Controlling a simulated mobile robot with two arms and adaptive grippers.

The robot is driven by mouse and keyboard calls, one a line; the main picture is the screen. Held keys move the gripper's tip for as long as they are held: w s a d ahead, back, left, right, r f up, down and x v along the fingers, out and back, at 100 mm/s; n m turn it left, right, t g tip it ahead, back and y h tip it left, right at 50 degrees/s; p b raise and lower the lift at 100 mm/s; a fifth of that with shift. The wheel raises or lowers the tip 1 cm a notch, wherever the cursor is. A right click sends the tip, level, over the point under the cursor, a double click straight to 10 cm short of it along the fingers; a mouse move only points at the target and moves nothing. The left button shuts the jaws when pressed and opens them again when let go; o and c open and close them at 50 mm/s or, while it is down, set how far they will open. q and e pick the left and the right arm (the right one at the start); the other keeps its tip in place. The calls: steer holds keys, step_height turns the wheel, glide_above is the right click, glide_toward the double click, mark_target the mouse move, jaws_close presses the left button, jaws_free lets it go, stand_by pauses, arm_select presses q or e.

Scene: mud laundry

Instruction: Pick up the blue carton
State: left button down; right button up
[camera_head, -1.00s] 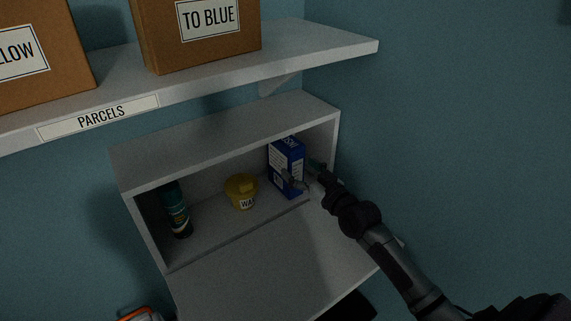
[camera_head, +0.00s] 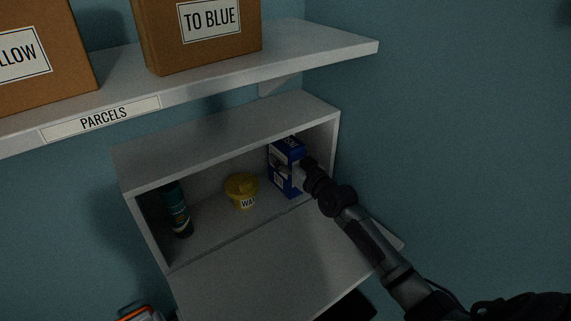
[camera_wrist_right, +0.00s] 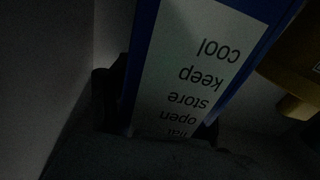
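The blue carton (camera_head: 287,152) with white label panels stands at the right end of the open cabinet. My right gripper (camera_head: 287,169) reaches in from the right, with one finger across the carton's front and the other mostly hidden. In the right wrist view the carton's white label (camera_wrist_right: 190,70) fills the middle. Dark parts of the right gripper (camera_wrist_right: 160,115) show on both sides of it. They lie close to the carton, but whether they press on it is too dark to tell. My left gripper is not in view.
A yellow tub (camera_head: 242,190) stands left of the carton, and a dark teal can (camera_head: 176,210) is farther left. The cabinet's side wall (camera_head: 333,140) is close on the right. Its lowered front flap (camera_head: 270,255) is clear. A shelf (camera_head: 300,45) with cardboard boxes (camera_head: 200,40) hangs above.

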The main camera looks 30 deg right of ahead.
steer(key=c, duration=0.6)
steer(key=shift+c, duration=0.2)
